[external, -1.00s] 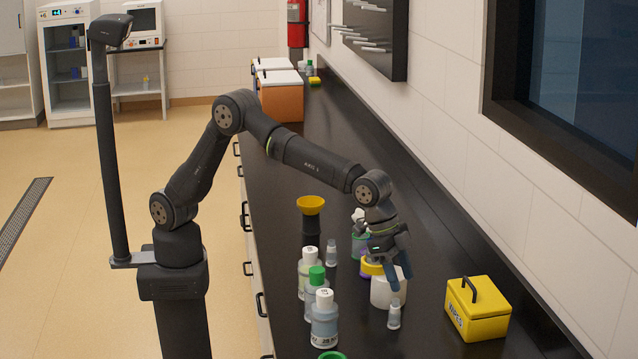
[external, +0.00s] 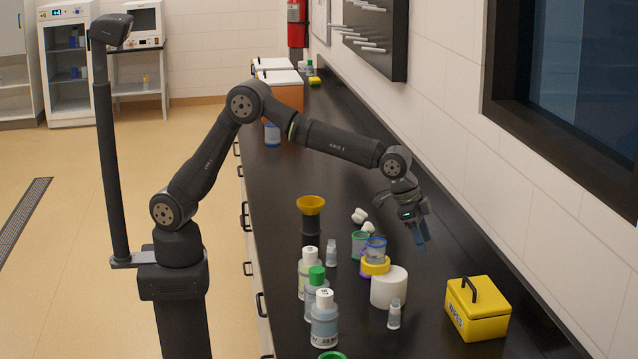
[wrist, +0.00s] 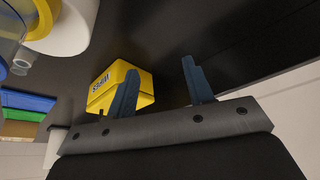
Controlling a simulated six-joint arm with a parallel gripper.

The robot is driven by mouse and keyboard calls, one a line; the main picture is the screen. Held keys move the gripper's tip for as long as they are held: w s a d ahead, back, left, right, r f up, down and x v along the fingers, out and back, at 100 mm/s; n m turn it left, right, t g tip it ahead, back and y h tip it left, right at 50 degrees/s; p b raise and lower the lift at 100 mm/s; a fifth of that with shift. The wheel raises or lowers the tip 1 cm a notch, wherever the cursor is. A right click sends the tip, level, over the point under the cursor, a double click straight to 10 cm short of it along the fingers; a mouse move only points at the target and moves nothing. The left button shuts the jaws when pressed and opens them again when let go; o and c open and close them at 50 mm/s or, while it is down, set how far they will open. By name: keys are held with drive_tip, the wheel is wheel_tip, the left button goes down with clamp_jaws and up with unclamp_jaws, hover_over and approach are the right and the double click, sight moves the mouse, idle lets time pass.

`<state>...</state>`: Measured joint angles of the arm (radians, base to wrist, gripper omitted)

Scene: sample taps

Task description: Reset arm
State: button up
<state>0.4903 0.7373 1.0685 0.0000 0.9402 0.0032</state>
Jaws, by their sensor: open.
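My gripper (external: 421,238) hangs in the air over the right part of the black bench, behind and to the right of a white cylinder (external: 389,289). In the wrist view my gripper (wrist: 160,72) shows two blue fingers spread apart with nothing between them. A clear cup with a blue rim (external: 375,252) sits at a yellow ring (external: 375,267), clear of the fingers. A green-rimmed cup (external: 360,245) stands to its left. A yellow wipes box (external: 478,310) stands at the right; it also shows beyond the fingers in the wrist view (wrist: 106,83).
Capped bottles (external: 323,320) line the bench's front edge, with a funnel on a black stand (external: 311,215) behind them. A small vial (external: 394,314) stands before the white cylinder. The wall is to the right. The middle of the bench farther back is mostly clear.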

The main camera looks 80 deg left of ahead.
drive_tip(key=w+a+n+y, duration=0.1)
drive_tip(key=w+a+n, duration=0.2)
drive_tip(key=a, duration=1.4)
drive_tip(key=w+a+n+y, duration=0.1)
drive_tip(key=w+a+n, duration=0.15)
drive_tip(key=a, duration=1.35)
drive_tip(key=s+a+n+y, duration=0.1)
drive_tip(key=s+a, duration=0.3)
drive_tip(key=a, duration=1.1)
drive_tip(key=s+a+n+y, duration=0.1)
drive_tip(key=s+a+n, duration=0.3)
drive_tip(key=a, duration=1.1)
drive_tip(key=shift+s+a+r, duration=0.15)
drive_tip(key=shift+a+r, duration=0.05)
drive_tip(key=w+d+m, duration=0.2)
drive_tip(key=w+d, duration=0.2)
drive_tip(key=d, duration=0.6)
drive_tip(key=w+d+m+h, duration=0.1)
drive_tip(key=w+d, duration=0.2)
drive_tip(key=d, duration=0.7)
drive_tip(key=shift+w+d+m+t, duration=0.3)
drive_tip(key=shift+w+m, duration=0.05)
drive_tip(key=shift+w, duration=0.05)
drive_tip(key=shift+a, duration=0.15)
